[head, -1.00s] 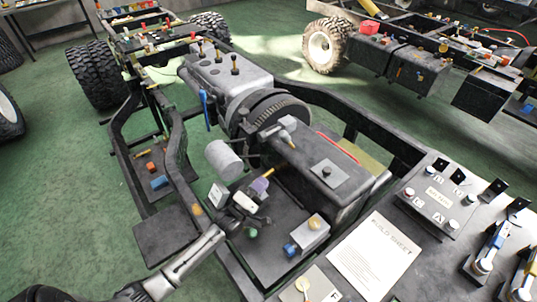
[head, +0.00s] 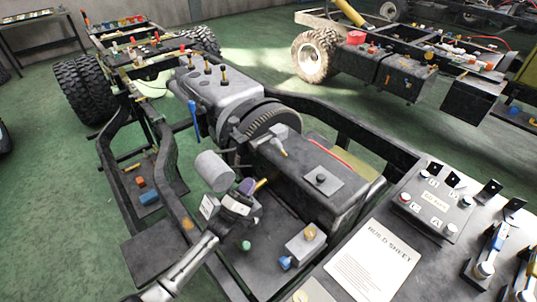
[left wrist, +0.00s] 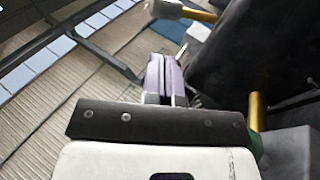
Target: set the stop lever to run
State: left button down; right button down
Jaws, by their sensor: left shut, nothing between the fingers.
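I cannot tell for sure which part is the stop lever. A lever with a pale grey knob (head: 278,146) stands by the toothed flywheel on the engine. A blue-handled lever (head: 194,119) hangs at the engine's left side. My left gripper (head: 247,186) is shut and empty, its purple fingertips near a yellow rod (head: 262,182) and a grey cylinder (head: 214,170). In the left wrist view the shut fingers (left wrist: 165,76) point ahead, with a grey-ended brass rod (left wrist: 197,14) beyond them; contact is not visible. My right gripper does not show.
The dark gearbox housing (head: 318,185) is close on the right. A bench with a build sheet (head: 372,262) and control panel (head: 437,203) fills the lower right. Chassis rails flank the engine.

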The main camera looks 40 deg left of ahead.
aim_at(273, 147)
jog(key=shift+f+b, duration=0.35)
pick_arm(q)
jog(key=shift+x, duration=6.05)
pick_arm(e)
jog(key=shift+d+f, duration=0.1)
pick_arm(q)
jog(key=shift+r, duration=0.1)
